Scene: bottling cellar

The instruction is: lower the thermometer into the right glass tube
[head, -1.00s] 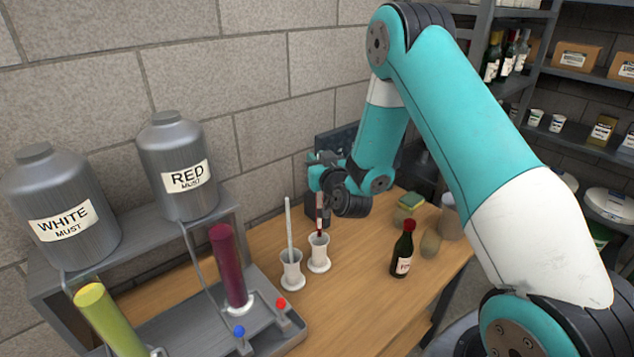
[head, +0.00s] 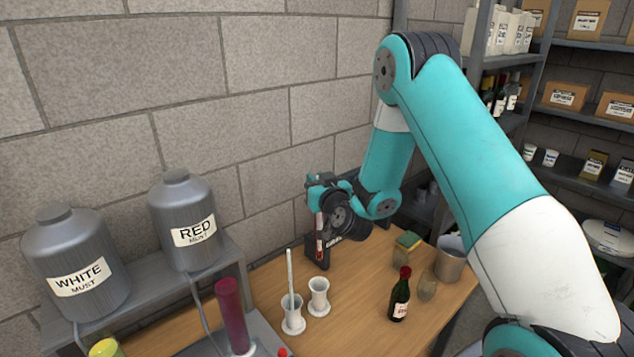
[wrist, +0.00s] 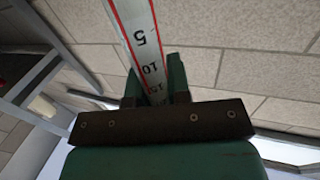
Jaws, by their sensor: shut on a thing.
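My gripper (head: 319,202) is shut on the thermometer (head: 319,238), a slim upright strip with red edges. In the wrist view the thermometer (wrist: 140,38) shows a white scale with black numbers between my fingers. The right glass tube (head: 232,314) holds dark red liquid and stands far to the left of my gripper. The left glass tube (head: 105,348) is yellow-green, with only its top in view.
A left white cup (head: 293,315) holds a pale rod (head: 290,272). A dark wine bottle (head: 399,295), a grey bucket (head: 450,260) and a sponge (head: 407,242) stand to the right. Two grey must tanks (head: 76,265) sit on a shelf at left. A block wall is behind.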

